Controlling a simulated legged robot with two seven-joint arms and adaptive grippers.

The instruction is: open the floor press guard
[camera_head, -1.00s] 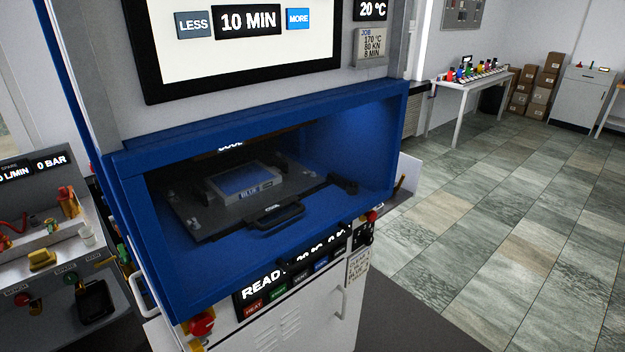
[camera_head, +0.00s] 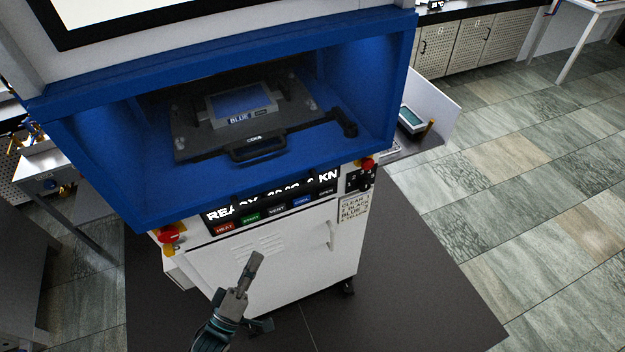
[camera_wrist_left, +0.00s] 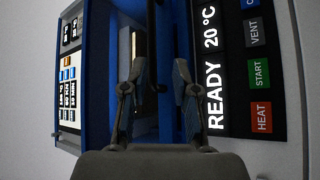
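The floor press (camera_head: 285,265) stands in front of me, with a blue frame (camera_head: 90,150) around its chamber. A dark bar (camera_head: 318,184), seemingly the guard's handle, crosses in front of the READY display; a clear guard panel is hard to make out. Inside lies a dark plate (camera_head: 190,140) with a handle and a mould marked BLUE (camera_head: 240,105). My left gripper (camera_head: 257,258) is in front of the white lower cabinet, below the display. In the left wrist view its fingers (camera_wrist_left: 158,75) are apart, with a dark bar (camera_wrist_left: 152,45) beyond the gap between them. My right gripper is out of view.
Red knobs (camera_head: 172,234) (camera_head: 367,163) sit at the press's front corners. A side shelf (camera_head: 430,120) with a teal-topped item is at the right. A table (camera_head: 75,195) stands at the left. The tiled floor at the right is clear.

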